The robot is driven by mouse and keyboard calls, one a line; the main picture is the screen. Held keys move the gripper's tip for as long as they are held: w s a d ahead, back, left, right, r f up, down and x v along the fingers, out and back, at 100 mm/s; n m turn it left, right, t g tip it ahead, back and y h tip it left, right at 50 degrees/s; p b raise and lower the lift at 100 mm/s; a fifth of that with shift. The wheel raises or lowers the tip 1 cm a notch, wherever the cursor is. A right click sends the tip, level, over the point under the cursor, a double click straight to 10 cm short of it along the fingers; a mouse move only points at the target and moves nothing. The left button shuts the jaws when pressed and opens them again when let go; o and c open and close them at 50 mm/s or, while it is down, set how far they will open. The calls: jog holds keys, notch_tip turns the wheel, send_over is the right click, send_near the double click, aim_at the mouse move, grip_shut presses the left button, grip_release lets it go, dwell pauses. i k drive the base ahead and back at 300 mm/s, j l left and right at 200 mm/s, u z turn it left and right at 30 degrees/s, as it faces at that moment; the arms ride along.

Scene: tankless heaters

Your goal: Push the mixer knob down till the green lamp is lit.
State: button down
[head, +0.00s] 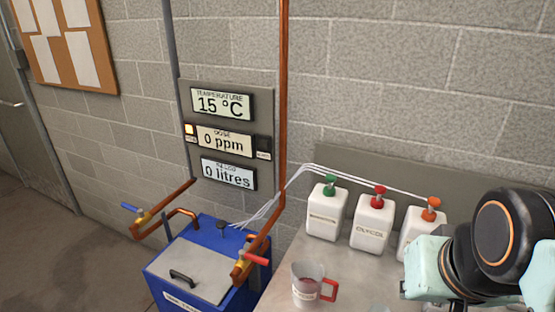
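A small black knob (221,226) stands on top of the blue tank (209,284), at its back edge; I cannot read a label that names it as the mixer knob. On the grey wall panel (227,96), a small lamp (190,130) left of the dose display glows orange. A dark, unlit lamp or box (264,143) is right of that display. No green light shows. My arm is at the lower right, well away from the tank; my gripper is not visible.
The displays read 15 °C, 0 ppm (224,140) and 0 litres (228,173). Copper pipes carry a blue-handled valve (131,207) and a red-handled valve (256,259) beside the tank. Three white jugs (373,222) and a measuring jug (307,284) stand on the worktop.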

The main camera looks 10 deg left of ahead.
aim_at(221, 224)
jog(key=k+j+u, duration=0.2)
jog(key=j, duration=0.2)
jog(key=j+u, duration=0.2)
jog(key=j, duration=0.25)
jog(key=k+j+u, duration=0.15)
jog(key=j, duration=0.3)
